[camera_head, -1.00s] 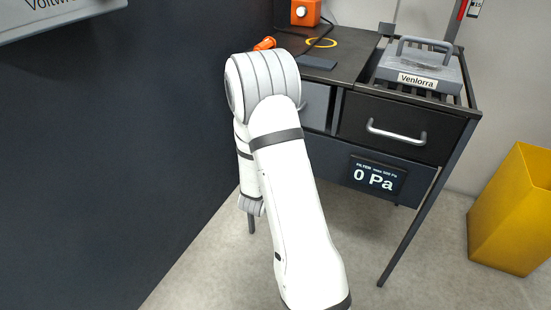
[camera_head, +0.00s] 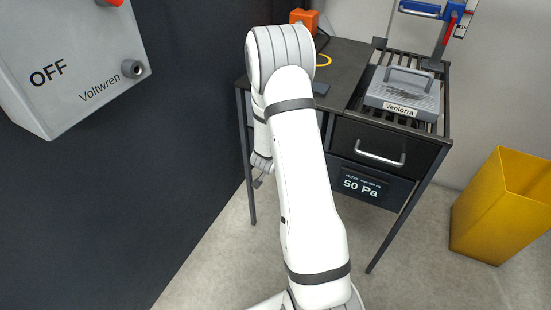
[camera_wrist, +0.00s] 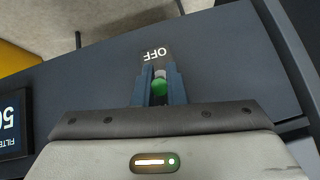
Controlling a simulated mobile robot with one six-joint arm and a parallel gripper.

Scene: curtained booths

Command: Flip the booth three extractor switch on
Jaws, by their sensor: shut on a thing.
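In the wrist view, the extractor switch shows as a green-tipped lever (camera_wrist: 160,87) on a dark panel. My gripper (camera_wrist: 160,80) is shut on it, with one finger on each side. An OFF label (camera_wrist: 155,55), upside down in this view, sits just beyond the fingertips; any ON label is hidden. In the head view, the dark bench (camera_head: 345,50) carries a front display (camera_head: 361,186) reading 50 Pa. My arm hides the switch there.
A grey Venlorra unit (camera_head: 404,90), dark-smudged on top, sits on the bench's rack. A yellow bin (camera_head: 503,210) stands right. An orange box (camera_head: 304,19) is at the back. A grey Voltwren box marked OFF (camera_head: 70,60) is upper left, on the dark wall.

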